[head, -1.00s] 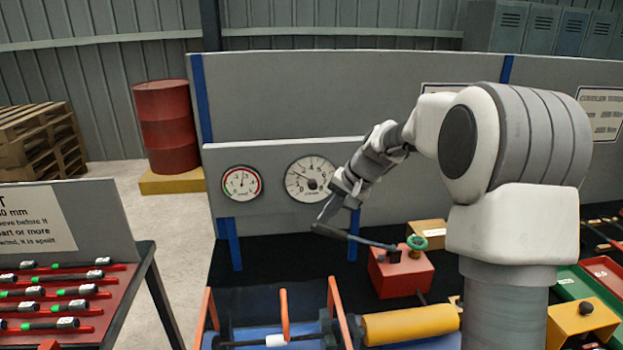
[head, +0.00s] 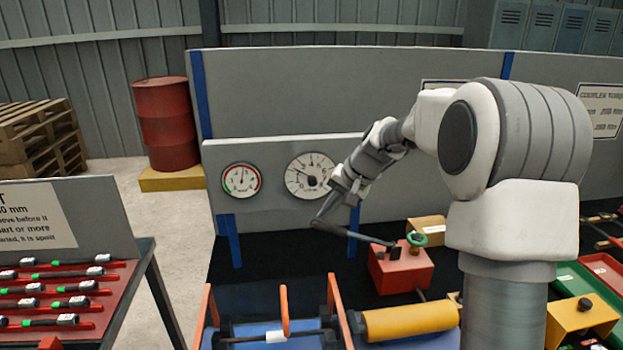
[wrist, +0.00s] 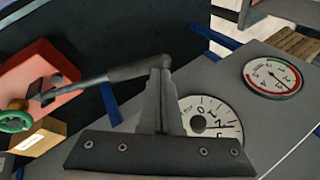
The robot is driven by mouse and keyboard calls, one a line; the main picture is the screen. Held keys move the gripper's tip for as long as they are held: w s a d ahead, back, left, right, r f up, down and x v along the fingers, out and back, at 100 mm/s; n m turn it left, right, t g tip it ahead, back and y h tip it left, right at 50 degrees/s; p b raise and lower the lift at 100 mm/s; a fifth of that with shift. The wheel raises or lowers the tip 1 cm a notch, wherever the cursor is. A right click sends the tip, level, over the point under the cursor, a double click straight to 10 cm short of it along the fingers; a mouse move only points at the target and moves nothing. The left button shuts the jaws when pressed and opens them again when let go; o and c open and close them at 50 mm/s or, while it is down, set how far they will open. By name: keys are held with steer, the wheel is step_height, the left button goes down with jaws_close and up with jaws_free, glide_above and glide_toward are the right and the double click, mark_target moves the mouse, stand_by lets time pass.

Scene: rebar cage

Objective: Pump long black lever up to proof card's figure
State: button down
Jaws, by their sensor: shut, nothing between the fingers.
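The long black lever (head: 350,236) runs left and slightly up from the red pump box (head: 402,268), its thick grip end raised over the bench. My gripper (head: 322,214) is shut at that grip end; its fingertips (wrist: 160,70) touch or nearly touch the grip (wrist: 138,69) in the wrist view, with nothing between them. The large white gauge (head: 311,175) is on the grey panel, its needle pointing to the upper left; my fingers partly cover it in the wrist view. A smaller gauge with a red arc (head: 241,181) is left of it. I cannot make out a proof card's figure.
A green handwheel (head: 416,240) is on the pump box, with a tan block (head: 427,231) behind. My arm hides part of a sign (head: 440,86).

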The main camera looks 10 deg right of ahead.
mark_target(319, 227)
steer(key=shift+a+f+b, duration=0.3)
steer(key=shift+f+b, duration=0.1)
steer(key=shift+f, duration=0.2)
steer(key=shift+a+f+b, duration=0.25)
steer(key=shift+f+b, duration=0.25)
steer(key=shift+f, duration=0.25)
steer(key=shift+a+f+b, duration=0.25)
steer(key=shift+f+b, duration=0.25)
steer(key=shift+f, duration=0.05)
steer(key=shift+a+f+b, duration=0.2)
steer(key=shift+f+b, duration=0.35)
steer(key=shift+f, duration=0.15)
